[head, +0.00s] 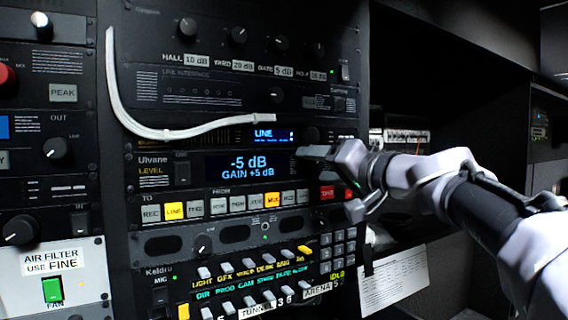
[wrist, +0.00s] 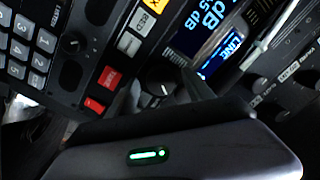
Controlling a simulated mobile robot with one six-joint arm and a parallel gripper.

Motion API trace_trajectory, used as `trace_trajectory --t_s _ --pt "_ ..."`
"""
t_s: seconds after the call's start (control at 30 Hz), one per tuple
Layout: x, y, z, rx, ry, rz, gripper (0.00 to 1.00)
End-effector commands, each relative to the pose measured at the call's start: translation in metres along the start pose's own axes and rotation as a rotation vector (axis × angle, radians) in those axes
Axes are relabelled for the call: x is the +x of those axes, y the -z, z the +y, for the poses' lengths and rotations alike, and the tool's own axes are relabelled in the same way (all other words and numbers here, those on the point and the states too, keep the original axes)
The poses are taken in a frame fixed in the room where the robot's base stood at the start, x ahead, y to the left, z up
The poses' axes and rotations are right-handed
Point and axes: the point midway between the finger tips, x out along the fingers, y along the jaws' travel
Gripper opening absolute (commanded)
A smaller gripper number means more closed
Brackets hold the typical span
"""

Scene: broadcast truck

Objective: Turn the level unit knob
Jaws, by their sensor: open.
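The level unit (head: 152,170), labelled Ulvane LEVEL, is in the middle of the rack in the head view. Its blue display (head: 246,165) reads -5 dB, GAIN +5 dB. The display also shows, tilted, at the top of the wrist view (wrist: 207,22). My gripper (head: 328,181) is open at the right end of the unit, in front of the panel. In the wrist view a dark round knob (wrist: 160,82) with a pale mark lies just past the gripper body, among the dark fingers. I cannot tell if they touch it. The head view mostly hides this knob behind my gripper.
A white cable (head: 118,95) hangs down the left and curves across above the display, ending near a smaller LINE screen (head: 264,134). A keypad (head: 338,245) and a paper sheet (head: 395,283) are below my gripper.

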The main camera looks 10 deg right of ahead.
Motion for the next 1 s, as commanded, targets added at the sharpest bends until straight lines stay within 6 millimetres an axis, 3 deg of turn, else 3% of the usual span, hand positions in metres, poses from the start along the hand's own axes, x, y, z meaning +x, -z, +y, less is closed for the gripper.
trace_trajectory --t_s 0.1,0.4,0.67,1.0 --pt "0.0000 -0.0001 0.0000 0.000 0.000 0.000 0.59" --pt "-0.0001 0.0000 -0.0001 0.000 0.000 0.000 0.00" --pt "0.0000 -0.0005 0.0002 0.035 0.002 0.002 0.00" --pt "0.0002 -0.0011 0.0000 0.247 0.011 0.010 0.00"
